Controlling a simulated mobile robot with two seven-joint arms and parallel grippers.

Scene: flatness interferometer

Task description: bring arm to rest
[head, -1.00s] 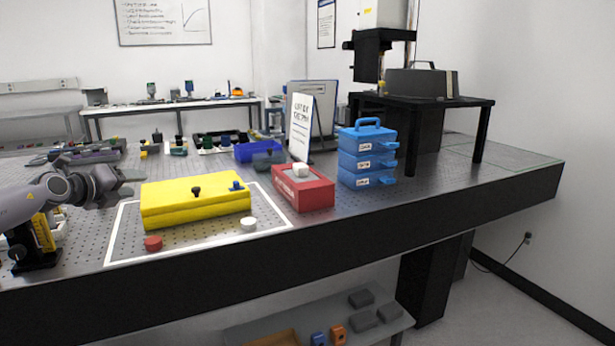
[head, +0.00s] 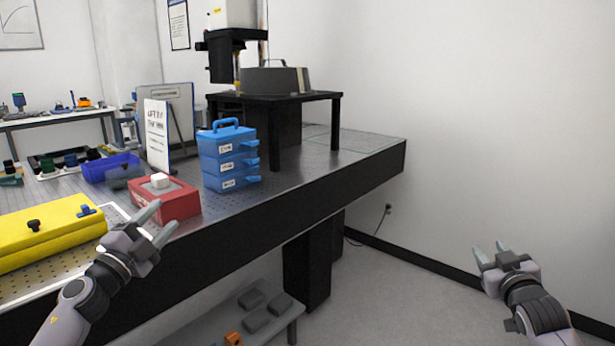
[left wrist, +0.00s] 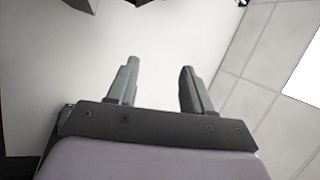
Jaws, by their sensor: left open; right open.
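My left gripper (head: 155,226) is open and empty in the head view. It is raised, in front of the table's front edge, and overlaps the lower part of the red box in the picture. In the left wrist view its two fingers (left wrist: 157,88) stand apart with nothing between them, against a pale wall. My right gripper (head: 490,254) is open and empty at the lower right of the head view. It is over the floor, clear of the table.
The optical table (head: 225,235) holds a yellow case (head: 50,232), a red box (head: 172,203) with a white block (head: 160,181), and a stack of blue drawers (head: 229,158). A black stand (head: 336,125) is behind them. The floor (head: 400,285) at right is clear.

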